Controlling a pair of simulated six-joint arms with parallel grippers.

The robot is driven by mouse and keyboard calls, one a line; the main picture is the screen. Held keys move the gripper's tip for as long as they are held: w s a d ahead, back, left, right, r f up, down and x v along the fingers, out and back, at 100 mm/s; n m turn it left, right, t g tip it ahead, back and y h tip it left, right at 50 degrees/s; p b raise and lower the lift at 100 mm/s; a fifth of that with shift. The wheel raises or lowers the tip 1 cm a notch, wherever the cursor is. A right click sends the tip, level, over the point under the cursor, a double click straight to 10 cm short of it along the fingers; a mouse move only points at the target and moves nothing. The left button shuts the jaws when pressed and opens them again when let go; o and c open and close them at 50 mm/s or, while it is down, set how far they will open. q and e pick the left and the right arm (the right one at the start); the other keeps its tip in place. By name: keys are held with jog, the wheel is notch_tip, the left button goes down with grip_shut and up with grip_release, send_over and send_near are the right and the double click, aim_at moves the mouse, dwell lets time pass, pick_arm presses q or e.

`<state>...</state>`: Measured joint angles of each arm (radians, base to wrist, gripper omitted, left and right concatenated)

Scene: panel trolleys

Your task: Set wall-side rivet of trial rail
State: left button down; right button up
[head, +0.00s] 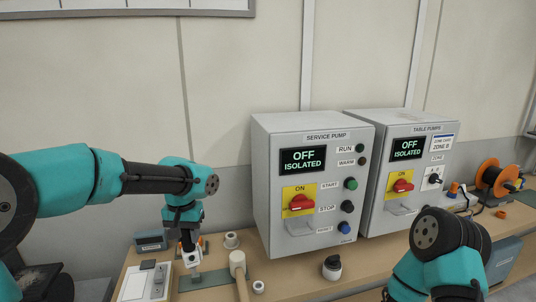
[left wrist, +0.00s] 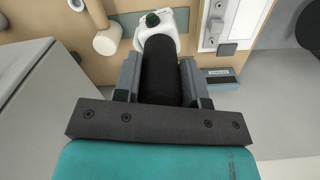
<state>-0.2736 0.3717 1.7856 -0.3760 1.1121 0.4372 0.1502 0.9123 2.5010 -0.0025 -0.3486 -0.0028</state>
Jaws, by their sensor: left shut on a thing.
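My left gripper (head: 188,240) points down over the bench at the left of the service pump cabinet. It is shut on the black handle (left wrist: 160,65) of a tool with a white head (left wrist: 168,22), which has a dark green round part on it. The white head also shows low over a grey-green plate (head: 214,280) in the head view. I cannot make out the trial rail or its rivets; the tool and gripper cover that spot. My right arm (head: 440,240) shows at the lower right, but its gripper is out of view.
The service pump cabinet (head: 262,190) and table pumps cabinet (head: 366,190) stand close on the right, both reading OFF ISOLATED. A mallet (head: 238,262) lies just right of the tool.

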pick_arm(q)
jog(key=shift+d+f, duration=0.1)
jog(key=shift+d, duration=0.5)
